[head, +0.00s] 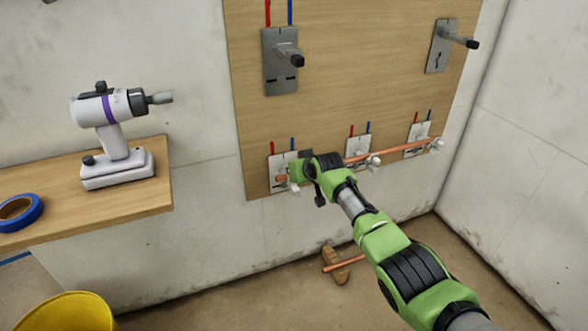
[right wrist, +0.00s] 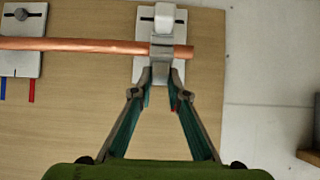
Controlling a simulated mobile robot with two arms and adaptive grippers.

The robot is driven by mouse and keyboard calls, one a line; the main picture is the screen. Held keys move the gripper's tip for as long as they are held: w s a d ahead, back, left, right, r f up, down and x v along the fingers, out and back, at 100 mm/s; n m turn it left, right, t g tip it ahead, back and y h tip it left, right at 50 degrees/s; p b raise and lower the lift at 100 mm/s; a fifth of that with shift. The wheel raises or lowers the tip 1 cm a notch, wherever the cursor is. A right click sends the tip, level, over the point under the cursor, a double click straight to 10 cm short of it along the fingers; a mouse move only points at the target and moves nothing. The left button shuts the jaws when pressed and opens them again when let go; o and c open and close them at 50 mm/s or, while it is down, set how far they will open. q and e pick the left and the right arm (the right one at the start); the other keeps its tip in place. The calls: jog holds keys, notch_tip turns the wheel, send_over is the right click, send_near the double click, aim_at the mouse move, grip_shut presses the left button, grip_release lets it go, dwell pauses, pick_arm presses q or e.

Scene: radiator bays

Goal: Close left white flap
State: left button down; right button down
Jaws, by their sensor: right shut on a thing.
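The left white plate (head: 280,161) is low on the wooden board, at the left end of a copper pipe (head: 402,150). My right gripper (head: 300,170) is in front of it and hides much of its clamp. In the right wrist view, the plate (right wrist: 140,72) carries a grey clamp (right wrist: 160,52) across the pipe (right wrist: 80,45), near the pipe's end. A white flap piece (right wrist: 164,18) shows above the pipe there. My right gripper's fingertips (right wrist: 162,84) are closed on the grey lower part of the clamp, apart from the white piece. My left gripper is not in view.
Two similar clamp plates stand to the right, one in the middle (head: 358,146) and one at the far right (head: 417,133). Grey brackets (head: 280,75) (head: 437,52) are above. A shelf (head: 130,200) with a drill (head: 115,140) and blue tape (head: 37,222) is left. A yellow bucket (head: 65,315) stands below.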

jog(key=c, duration=2)
grip_release()
jog(key=shift+o, duration=0.2)
jog(key=shift+s, duration=0.1)
jog(key=v, duration=1.1)
jog(key=shift+s+r, duration=0.25)
jog(key=shift+s, duration=0.05)
jog(key=shift+d, duration=0.1)
